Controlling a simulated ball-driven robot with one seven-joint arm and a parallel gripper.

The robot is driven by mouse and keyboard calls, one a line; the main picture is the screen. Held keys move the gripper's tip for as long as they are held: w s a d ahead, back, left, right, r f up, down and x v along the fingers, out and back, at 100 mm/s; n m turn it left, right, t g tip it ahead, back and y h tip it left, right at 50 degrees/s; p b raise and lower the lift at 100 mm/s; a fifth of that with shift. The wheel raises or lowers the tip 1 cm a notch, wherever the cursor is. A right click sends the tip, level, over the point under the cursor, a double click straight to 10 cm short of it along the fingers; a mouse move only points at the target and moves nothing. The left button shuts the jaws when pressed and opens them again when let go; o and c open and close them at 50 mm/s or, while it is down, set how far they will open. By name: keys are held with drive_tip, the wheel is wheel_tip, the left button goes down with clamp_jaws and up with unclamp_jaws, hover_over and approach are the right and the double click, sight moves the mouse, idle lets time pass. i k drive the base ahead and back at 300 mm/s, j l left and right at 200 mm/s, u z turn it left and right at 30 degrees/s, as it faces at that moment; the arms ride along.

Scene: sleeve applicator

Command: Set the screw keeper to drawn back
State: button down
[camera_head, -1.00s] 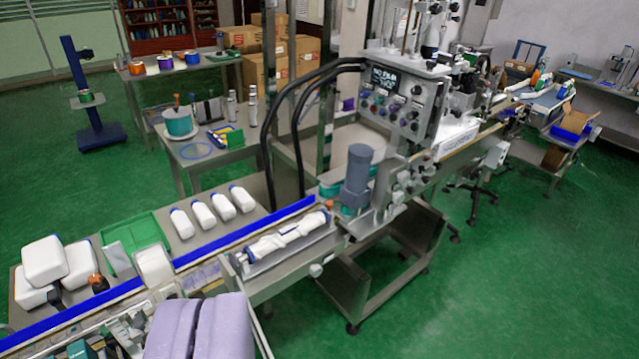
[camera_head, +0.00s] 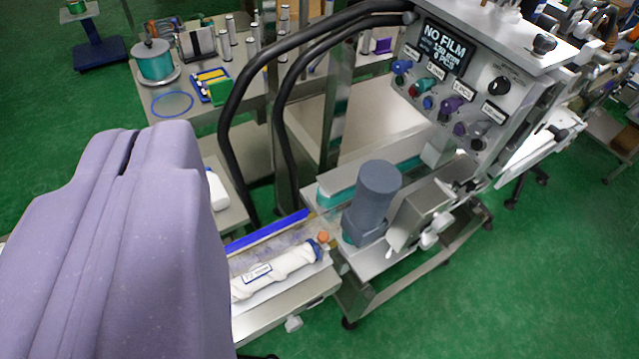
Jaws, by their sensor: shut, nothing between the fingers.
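My gripper (camera_head: 132,148) is the large lavender pair of fingers at the left of the view. The fingers are shut against each other with only a thin slit between them, and they hold nothing. I cannot tell for sure which part is the screw keeper. A small metal knob (camera_head: 293,323) sticks out of the front of the conveyor, to the right of my gripper. Metal knobs (camera_head: 436,232) also sit on the front of the machine beside the grey cylinder (camera_head: 374,195). My gripper is apart from all of these and hides much of the conveyor's left part.
A control panel (camera_head: 478,62) with coloured knobs and a "NO FILM" sign stands at upper right. A white wrapped roll (camera_head: 275,270) lies on the conveyor beside a blue rail (camera_head: 268,231). Black hoses (camera_head: 238,105) arch behind. Green floor (camera_head: 560,270) is clear at right.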

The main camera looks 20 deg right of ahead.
sight(322, 237)
drive_tip(key=i+l, duration=0.2)
drive_tip(key=i, duration=0.2)
drive_tip(key=i+l, duration=0.25)
drive_tip(key=i+l+z, duration=0.1)
drive_tip(key=i, duration=0.4)
drive_tip(key=l, duration=0.1)
